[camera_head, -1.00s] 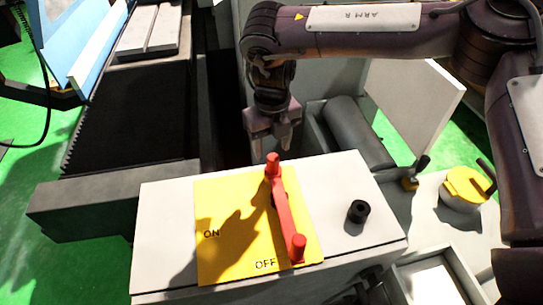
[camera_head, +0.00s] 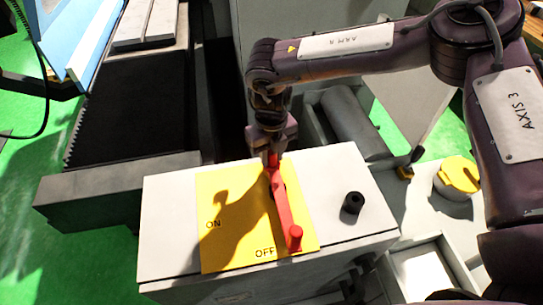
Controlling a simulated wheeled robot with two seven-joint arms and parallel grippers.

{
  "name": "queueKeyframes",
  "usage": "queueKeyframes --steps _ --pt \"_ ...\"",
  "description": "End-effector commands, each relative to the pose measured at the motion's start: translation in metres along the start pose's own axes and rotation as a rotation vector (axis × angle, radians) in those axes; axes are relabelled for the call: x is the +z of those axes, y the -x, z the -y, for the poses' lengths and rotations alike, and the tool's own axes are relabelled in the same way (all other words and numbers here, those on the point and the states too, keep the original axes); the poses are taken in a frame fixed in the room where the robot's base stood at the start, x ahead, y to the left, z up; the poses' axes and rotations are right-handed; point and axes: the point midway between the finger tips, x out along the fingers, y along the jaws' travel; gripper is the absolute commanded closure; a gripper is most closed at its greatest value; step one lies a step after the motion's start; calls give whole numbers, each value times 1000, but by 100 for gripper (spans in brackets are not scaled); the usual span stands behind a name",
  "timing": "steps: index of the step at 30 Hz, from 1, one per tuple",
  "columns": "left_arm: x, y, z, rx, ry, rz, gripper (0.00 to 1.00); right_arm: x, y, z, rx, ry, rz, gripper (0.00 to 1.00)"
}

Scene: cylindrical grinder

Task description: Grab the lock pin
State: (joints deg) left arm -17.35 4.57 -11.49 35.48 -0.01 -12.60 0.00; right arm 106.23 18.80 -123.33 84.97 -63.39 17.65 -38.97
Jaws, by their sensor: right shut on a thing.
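A red lever (camera_head: 283,205) lies along a yellow ON/OFF plate (camera_head: 232,219) on top of a white box. Its near end, with a short red knob (camera_head: 295,232), is beside the word OFF. At its far end stands an upright red pin (camera_head: 273,159), seemingly the lock pin. My right gripper (camera_head: 273,153) points down from above and is shut on this pin. Its fingers partly hide the pin's top. The pin is still at the lever's end. My left gripper is not in view.
A short black cylinder (camera_head: 353,203) stands on the white box (camera_head: 166,222) to the right of the lever. A yellow-topped cap (camera_head: 459,174) is farther right. A dark ribbed machine bed (camera_head: 130,115) lies at the left.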

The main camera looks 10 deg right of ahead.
Motion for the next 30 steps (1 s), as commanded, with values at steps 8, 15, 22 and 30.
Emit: queueKeyframes --steps 8,15,22,30 --pt "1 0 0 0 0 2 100 0 1 0 0 0 1 100" --pt "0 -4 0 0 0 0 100 1 8 0 1 0 2 100" --pt "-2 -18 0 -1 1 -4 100 2 41 0 1 0 6 100" --pt "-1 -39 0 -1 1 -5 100 2 111 0 1 -1 8 100"
